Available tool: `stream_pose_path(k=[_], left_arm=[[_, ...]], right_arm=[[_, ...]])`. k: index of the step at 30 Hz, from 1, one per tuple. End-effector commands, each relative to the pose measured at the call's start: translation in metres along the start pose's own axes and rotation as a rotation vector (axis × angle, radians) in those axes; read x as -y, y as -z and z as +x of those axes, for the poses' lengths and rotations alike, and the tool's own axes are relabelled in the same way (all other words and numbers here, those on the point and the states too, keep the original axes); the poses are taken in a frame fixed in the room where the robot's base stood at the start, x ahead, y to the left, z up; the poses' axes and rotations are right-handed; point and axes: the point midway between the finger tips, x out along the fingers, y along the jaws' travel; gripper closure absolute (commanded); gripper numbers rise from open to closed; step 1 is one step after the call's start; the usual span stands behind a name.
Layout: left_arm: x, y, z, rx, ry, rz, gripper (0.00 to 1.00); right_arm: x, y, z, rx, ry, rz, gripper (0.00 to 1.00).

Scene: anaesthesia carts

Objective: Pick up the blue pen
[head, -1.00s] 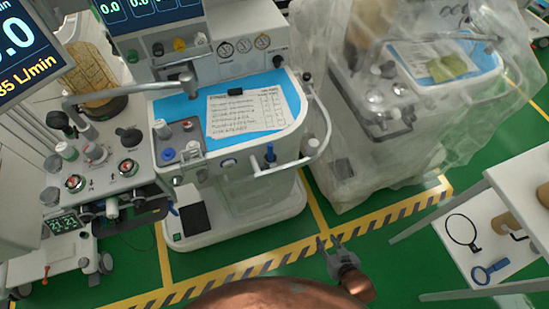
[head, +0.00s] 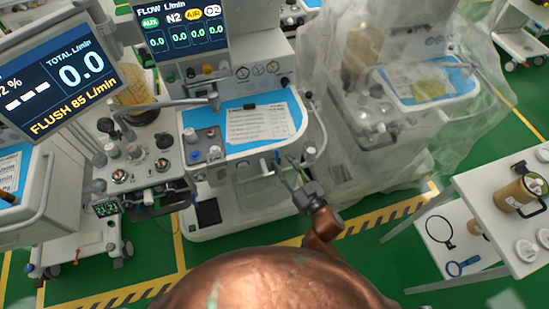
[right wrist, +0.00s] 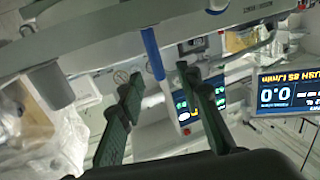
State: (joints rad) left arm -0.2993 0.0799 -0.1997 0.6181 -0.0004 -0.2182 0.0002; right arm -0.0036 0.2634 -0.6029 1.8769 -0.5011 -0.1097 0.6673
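The blue pen (right wrist: 152,52) shows in the right wrist view as a blue stick, hanging roughly upright from the edge of the middle cart. In the head view it is small and close to my right gripper's fingers, at the cart's front rail. My right gripper (head: 285,165) is raised at that rail with its fingers apart. In the right wrist view the open fingers of the gripper (right wrist: 160,82) sit either side of the pen's lower end; I cannot tell whether they touch it. My left gripper is not in view.
The middle anaesthesia cart (head: 295,128) has a blue top with a paper sheet (head: 258,124). A plastic-covered cart (head: 400,120) stands to its right. A white table (head: 490,200) with a jar (head: 518,196) is at the right. Green floor (head: 385,265) is open in front.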

Motion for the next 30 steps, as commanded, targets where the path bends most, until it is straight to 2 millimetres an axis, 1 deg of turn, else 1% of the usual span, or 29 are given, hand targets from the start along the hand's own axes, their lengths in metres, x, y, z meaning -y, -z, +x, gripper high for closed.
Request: stream_pose_path(k=[9,12,15,20,23,30], left_arm=[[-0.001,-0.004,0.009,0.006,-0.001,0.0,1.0],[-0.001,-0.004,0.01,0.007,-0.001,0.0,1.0],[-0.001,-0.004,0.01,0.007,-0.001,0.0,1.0],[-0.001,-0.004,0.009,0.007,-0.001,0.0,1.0],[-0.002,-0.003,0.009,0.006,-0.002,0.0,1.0],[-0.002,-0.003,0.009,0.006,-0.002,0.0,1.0]], right_arm=[[-0.002,0.0,0.043,0.0,0.0,-0.001,0.68],[-0.003,0.001,0.052,0.0,0.0,-0.001,0.68],[-0.003,0.001,0.055,0.002,-0.001,-0.001,0.68],[-0.003,0.001,0.055,0.002,-0.001,0.0,0.68],[-0.003,0.001,0.055,0.001,-0.001,0.0,0.73],[-0.003,0.001,0.054,0.001,-0.001,0.0,0.9]])
